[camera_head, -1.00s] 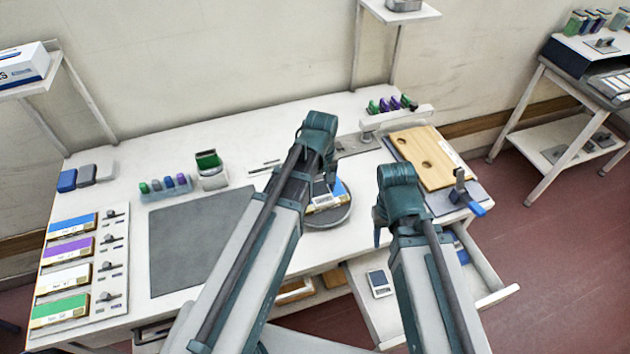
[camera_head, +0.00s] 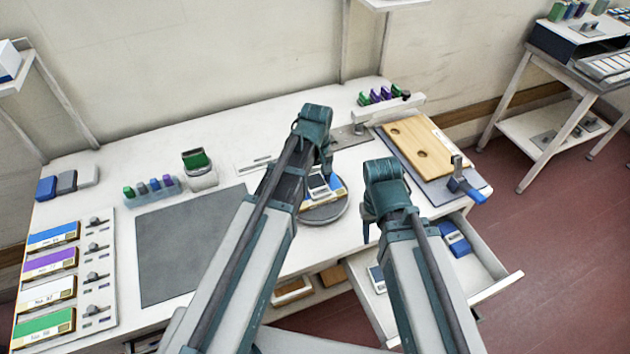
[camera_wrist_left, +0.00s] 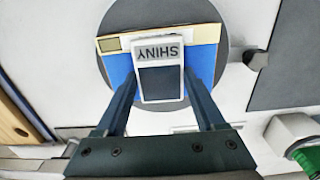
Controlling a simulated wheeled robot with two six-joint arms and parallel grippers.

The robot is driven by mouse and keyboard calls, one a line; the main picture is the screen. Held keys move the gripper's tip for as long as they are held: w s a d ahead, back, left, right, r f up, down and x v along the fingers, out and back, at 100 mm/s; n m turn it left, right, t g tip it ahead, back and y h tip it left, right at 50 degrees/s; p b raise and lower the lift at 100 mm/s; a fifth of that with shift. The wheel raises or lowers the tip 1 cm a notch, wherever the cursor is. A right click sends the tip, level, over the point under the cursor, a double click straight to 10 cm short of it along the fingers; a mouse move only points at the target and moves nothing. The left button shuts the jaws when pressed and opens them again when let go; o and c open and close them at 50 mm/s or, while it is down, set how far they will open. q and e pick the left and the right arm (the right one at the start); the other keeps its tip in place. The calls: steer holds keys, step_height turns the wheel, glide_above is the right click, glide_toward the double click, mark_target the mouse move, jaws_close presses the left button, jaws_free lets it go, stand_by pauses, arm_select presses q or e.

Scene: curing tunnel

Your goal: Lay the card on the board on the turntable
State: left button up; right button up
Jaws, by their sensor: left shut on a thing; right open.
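The card (camera_wrist_left: 160,82), white with a dark panel and the word SHINY, is between the fingers of my left gripper (camera_wrist_left: 160,90), which is shut on it. In the left wrist view it overlaps the board (camera_wrist_left: 118,68), blue with a pale strip along one edge. I cannot tell whether card and board touch. The board lies on the round grey turntable (camera_wrist_left: 112,20). In the head view the card (camera_head: 318,186), board (camera_head: 338,186) and turntable (camera_head: 328,214) show beside my left wrist. My right gripper (camera_head: 368,228) is open, apart from these, right of the turntable.
An open drawer (camera_head: 492,291) at the front right holds a blue box (camera_head: 454,238) and a small card-like item (camera_head: 377,278). A wooden board with holes (camera_head: 425,150) lies at right. A grey mat (camera_head: 185,245) and a rack of coloured boards (camera_head: 50,265) are at left.

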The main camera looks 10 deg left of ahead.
mark_target(316, 183)
arm_select(q)
steer(key=shift+f, duration=0.15)
steer(key=o, duration=0.9)
steer(key=shift+f, duration=0.1)
steer(key=o, duration=0.4)
steer(key=shift+r, duration=0.2)
step_height(316, 183, up, 12)
steer(key=p, duration=1.2)
steer(key=s+d+m, duration=0.2)
steer(key=s+m, duration=0.1)
steer(key=s, duration=0.1)
steer(key=s+d+m, duration=0.2)
steer(key=s+m, duration=0.2)
steer(key=s, duration=0.1)
steer(key=s+d+m+y, duration=0.1)
steer(key=s+d+m, duration=0.1)
steer(key=s, duration=0.3)
steer(key=shift+s+r+m, duration=0.1)
steer(key=shift+m, duration=0.7)
